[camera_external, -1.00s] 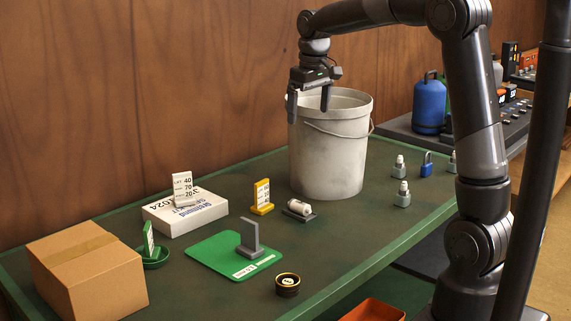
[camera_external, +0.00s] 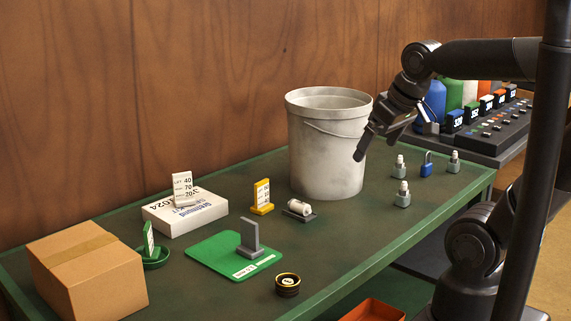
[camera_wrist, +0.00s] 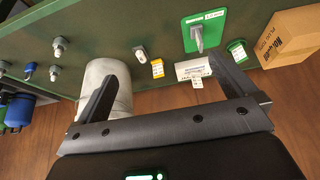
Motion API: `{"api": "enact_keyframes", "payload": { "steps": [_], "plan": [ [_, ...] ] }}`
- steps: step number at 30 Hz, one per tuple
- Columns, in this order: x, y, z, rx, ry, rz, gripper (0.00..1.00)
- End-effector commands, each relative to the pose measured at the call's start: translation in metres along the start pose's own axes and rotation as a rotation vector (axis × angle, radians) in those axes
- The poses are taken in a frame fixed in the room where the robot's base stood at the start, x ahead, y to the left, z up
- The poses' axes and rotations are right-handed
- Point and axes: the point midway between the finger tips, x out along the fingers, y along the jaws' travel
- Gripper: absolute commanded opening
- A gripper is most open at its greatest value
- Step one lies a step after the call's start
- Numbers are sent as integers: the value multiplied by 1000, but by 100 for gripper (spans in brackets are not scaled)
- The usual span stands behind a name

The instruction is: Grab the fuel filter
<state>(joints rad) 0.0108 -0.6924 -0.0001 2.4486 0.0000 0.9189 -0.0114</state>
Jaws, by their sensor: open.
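The fuel filter, which I take to be the small white cylinder (camera_external: 299,206), lies on a dark grey holder in the middle of the green table, in front of the bucket. It also shows in the wrist view as a small white part (camera_wrist: 140,53) near the top middle. My gripper (camera_external: 376,144) is open and empty, to the right of the bucket and above the table, up and to the right of the filter and well apart from it. In the wrist view its two fingers (camera_wrist: 160,72) are spread wide with nothing between them touching.
A large grey bucket (camera_external: 328,160) stands behind the filter. A yellow tag stand (camera_external: 262,198) is just left of it. Several grey bolt-like parts and a blue padlock (camera_external: 426,165) stand to the right. A green mat (camera_external: 212,252), white box (camera_external: 160,218) and cardboard box (camera_external: 88,275) lie left.

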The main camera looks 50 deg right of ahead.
Motion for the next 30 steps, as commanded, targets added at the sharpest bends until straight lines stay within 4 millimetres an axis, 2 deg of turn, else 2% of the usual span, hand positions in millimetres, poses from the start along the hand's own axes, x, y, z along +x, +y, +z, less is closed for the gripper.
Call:
{"api": "enact_keyframes", "payload": {
  "steps": [3,10,26,30],
  "plan": [
    [1,-2,13,1,20,-4,100],
    [2,-3,18,2,25,-5,99],
    [2,-3,18,2,25,-5,57],
    [2,-3,18,2,25,-5,56]
  ]
}}
